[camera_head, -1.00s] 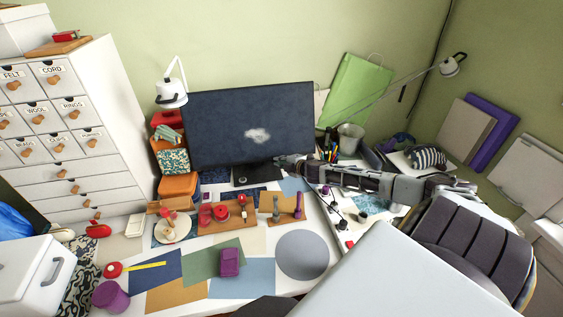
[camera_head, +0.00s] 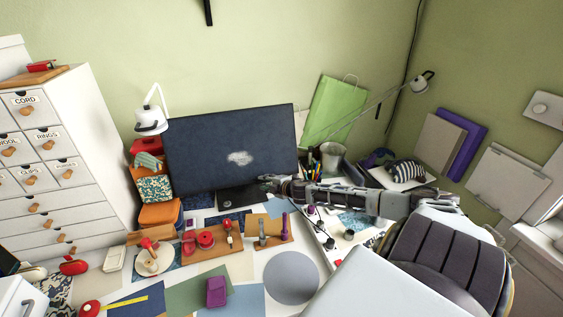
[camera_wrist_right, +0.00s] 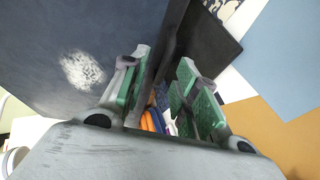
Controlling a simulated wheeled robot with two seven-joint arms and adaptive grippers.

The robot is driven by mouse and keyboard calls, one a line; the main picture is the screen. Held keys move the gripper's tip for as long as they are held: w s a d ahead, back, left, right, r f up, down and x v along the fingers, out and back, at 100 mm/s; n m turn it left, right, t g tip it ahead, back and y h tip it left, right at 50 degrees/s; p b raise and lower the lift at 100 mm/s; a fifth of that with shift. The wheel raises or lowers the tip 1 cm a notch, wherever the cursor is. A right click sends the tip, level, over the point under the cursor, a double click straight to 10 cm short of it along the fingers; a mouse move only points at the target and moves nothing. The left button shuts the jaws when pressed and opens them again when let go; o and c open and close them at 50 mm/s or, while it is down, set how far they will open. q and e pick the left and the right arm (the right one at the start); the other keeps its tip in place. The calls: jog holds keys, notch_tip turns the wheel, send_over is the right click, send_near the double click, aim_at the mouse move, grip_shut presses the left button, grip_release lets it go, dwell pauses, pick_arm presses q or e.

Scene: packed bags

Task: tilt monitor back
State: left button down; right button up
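The monitor (camera_head: 232,150) is a wide dark screen with a whitish smudge, standing at the back of the desk on a dark base (camera_head: 238,196). My right gripper (camera_head: 266,181) is at the monitor's lower edge, right of its middle. In the right wrist view, the screen (camera_wrist_right: 60,40) fills the left side. My right gripper's green-padded fingers (camera_wrist_right: 162,92) are spread apart, with the monitor's dark lower edge between them. I cannot tell whether either finger touches it. My left gripper is not in view.
A white lamp (camera_head: 151,120) and stacked boxes (camera_head: 153,188) stand left of the monitor. A pen holder (camera_head: 313,170) and a grey bucket (camera_head: 331,156) are at its right.

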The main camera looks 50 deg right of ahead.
jog(key=v, duration=1.1)
dwell(1.8)
dwell(0.5)
jog(key=shift+s, duration=0.1)
dwell(0.3)
